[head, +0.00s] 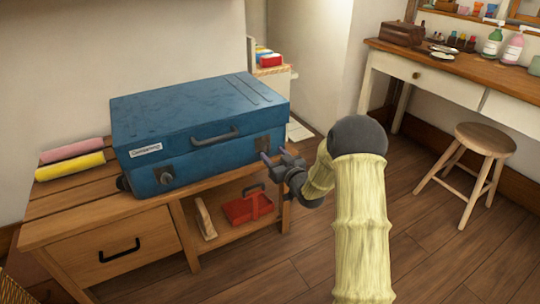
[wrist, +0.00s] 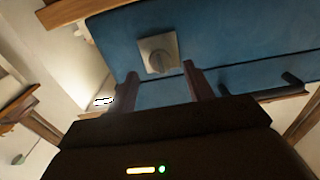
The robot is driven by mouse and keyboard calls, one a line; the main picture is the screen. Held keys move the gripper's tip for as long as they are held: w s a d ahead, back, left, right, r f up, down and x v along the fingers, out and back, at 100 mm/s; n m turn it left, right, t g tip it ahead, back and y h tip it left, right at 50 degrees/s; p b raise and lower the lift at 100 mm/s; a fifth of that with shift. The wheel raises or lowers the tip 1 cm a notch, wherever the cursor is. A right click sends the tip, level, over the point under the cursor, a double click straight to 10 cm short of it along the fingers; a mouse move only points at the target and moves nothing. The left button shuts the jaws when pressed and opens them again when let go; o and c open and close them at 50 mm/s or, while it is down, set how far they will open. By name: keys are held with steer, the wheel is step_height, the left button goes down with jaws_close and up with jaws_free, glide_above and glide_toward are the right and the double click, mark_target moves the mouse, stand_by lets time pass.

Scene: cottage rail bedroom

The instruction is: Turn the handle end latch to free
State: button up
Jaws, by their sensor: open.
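A blue hard case (head: 195,115) lies closed on a wooden bench, with a dark handle (head: 215,137) on its front face. The handle also shows in the wrist view (wrist: 282,89). A latch (wrist: 158,50) with a pale square plate and a grey turning piece sits on the blue face in the wrist view. My gripper (head: 268,157) is by the right end of the case's front. It is open and empty, its two dark fingers pointing toward the latch, which shows just beyond and between the fingertips. Contact cannot be told. In the head view the latch is hard to make out beside my gripper.
Pink and yellow rolls lie left of the case. A red toolbox (head: 248,208) is on the lower shelf. A stool (head: 487,140) stands right; the floor between is clear.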

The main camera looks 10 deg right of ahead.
mark_target(268, 148)
steer(key=shift+b+x, duration=0.3)
steer(key=shift+x, duration=1.3)
steer(key=shift+c, duration=0.4)
steer(key=c, duration=0.9)
